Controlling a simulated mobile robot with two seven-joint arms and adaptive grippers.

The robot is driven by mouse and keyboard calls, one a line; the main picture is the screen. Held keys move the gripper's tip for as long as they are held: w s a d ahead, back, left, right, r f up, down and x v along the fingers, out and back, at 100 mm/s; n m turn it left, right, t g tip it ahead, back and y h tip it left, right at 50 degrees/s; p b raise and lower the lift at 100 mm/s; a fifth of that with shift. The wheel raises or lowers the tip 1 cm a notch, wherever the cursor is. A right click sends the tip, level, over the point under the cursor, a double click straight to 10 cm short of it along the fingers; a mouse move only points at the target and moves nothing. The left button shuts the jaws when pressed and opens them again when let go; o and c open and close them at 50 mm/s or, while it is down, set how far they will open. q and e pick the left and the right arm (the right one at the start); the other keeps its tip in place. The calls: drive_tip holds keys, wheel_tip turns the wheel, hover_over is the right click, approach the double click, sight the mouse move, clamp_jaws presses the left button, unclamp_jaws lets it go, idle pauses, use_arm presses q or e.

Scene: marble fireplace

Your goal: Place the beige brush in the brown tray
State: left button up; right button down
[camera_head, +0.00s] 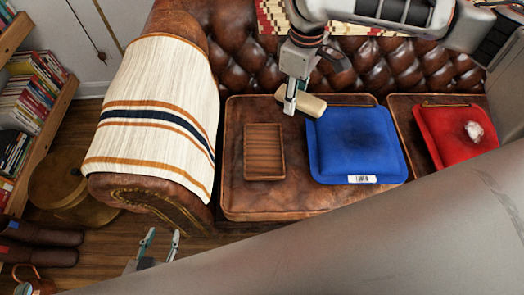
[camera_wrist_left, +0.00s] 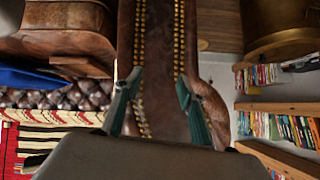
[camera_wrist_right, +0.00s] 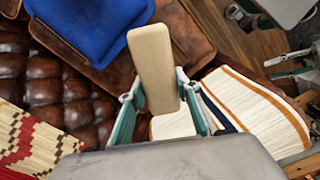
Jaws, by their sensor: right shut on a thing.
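The beige brush (camera_head: 308,104) is held in my right gripper (camera_head: 290,103), beyond the back right corner of the tray in the head view. In the right wrist view the brush (camera_wrist_right: 153,65) stands out from between the fingers, its wooden back toward the camera; its bristles cannot be clearly told. The brown tray (camera_head: 264,152) lies empty on the leather seat, left of the blue cushion. My left gripper (camera_head: 160,247) is open and empty, low in front of the sofa arm; its parted fingers also show in the left wrist view (camera_wrist_left: 158,105).
A blue cushion (camera_head: 357,145) lies right of the tray, and a red cushion (camera_head: 455,135) with a crumpled pale item (camera_head: 474,131) lies further right. A striped throw (camera_head: 155,115) covers the sofa arm on the left. A bookshelf (camera_head: 40,110) stands at the far left.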

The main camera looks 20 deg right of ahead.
drive_tip(key=w+a+f+n, duration=0.35)
drive_tip(key=f+n, duration=0.25)
drive_tip(key=n, duration=0.5)
drive_tip(key=n+b, duration=0.7)
drive_tip(key=n, duration=0.7)
hover_over(264, 155)
wheel_tip(264, 155, down, 22)
drive_tip(key=shift+r, duration=0.1)
drive_tip(key=shift+w+f, duration=0.1)
drive_tip(key=shift+f, duration=0.5)
drive_tip(key=shift+f+b, duration=0.3)
drive_tip(key=shift+f, duration=0.1)
drive_tip(key=f+b, duration=0.1)
drive_tip(key=f, duration=0.3)
drive_tip(key=shift+s+f+b, duration=0.2)
drive_tip(key=shift+f+b, duration=0.05)
drive_tip(key=shift+b, duration=0.15)
drive_tip(key=shift+w, duration=0.2)
use_arm(q)
drive_tip(key=shift+w+d+f+t+h, duration=0.15)
drive_tip(key=shift+w+d+h, duration=0.1)
drive_tip(key=shift+w+d, duration=0.4)
drive_tip(key=shift+w+d+f+t+h, duration=0.15)
drive_tip(key=shift+w+d+h, duration=0.1)
drive_tip(key=shift+w+d, duration=0.35)
use_arm(e)
drive_tip(key=shift+f, duration=0.1)
